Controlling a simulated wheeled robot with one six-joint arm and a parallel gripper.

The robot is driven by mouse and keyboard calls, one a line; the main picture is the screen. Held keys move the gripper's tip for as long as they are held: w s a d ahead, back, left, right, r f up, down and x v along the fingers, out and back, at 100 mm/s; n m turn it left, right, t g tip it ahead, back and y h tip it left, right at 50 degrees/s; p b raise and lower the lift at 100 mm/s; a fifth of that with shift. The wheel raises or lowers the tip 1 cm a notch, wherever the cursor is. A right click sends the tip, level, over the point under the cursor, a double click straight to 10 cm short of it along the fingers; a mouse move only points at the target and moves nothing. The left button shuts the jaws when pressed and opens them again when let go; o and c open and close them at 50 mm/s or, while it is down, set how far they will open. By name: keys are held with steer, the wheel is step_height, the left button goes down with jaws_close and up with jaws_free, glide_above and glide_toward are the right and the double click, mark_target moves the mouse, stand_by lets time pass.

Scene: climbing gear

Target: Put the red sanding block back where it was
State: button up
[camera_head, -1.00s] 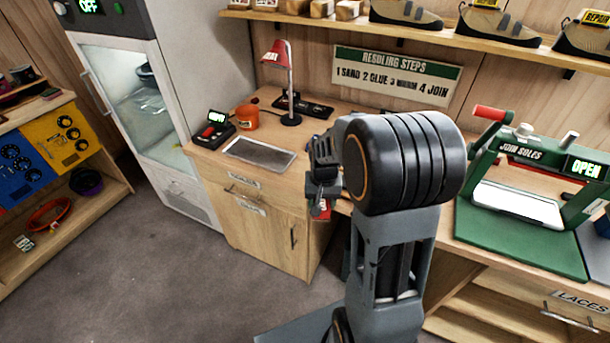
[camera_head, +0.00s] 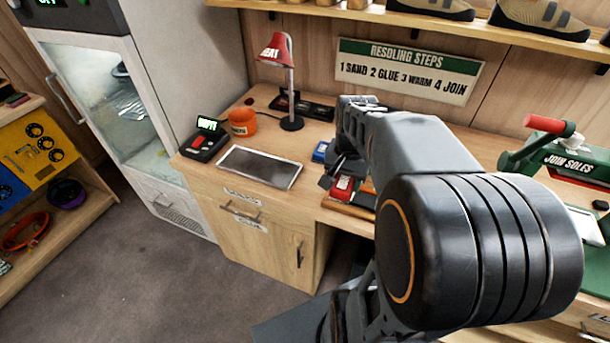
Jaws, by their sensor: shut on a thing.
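The red sanding block (camera_head: 342,188) is in my gripper (camera_head: 337,180), at the front edge of the workbench, right of the metal tray. My gripper is shut on it, and my own arm hides part of the jaws. The block is just above or on a brown wooden holder (camera_head: 350,209); I cannot tell whether it touches. A blue block (camera_head: 320,152) sits just behind my gripper, partly covered by it.
A grey metal tray (camera_head: 259,167) lies left of my gripper. The red lamp (camera_head: 277,50), orange pot (camera_head: 242,122) and small black device (camera_head: 206,139) stand behind it. A green sole press (camera_head: 560,160) stands at the right.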

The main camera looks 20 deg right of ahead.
steer(key=w+a+f+p, duration=0.1)
steer(key=w+f, duration=0.3)
steer(key=w, duration=0.6)
glide_above(311, 185)
step_height(311, 185, down, 5)
steer(key=shift+s+d+f+p, duration=0.1)
steer(key=shift+s+p, duration=0.05)
steer(key=shift+p, duration=0.25)
steer(key=shift+w+f, duration=0.2)
steer(key=shift+f, duration=1.6)
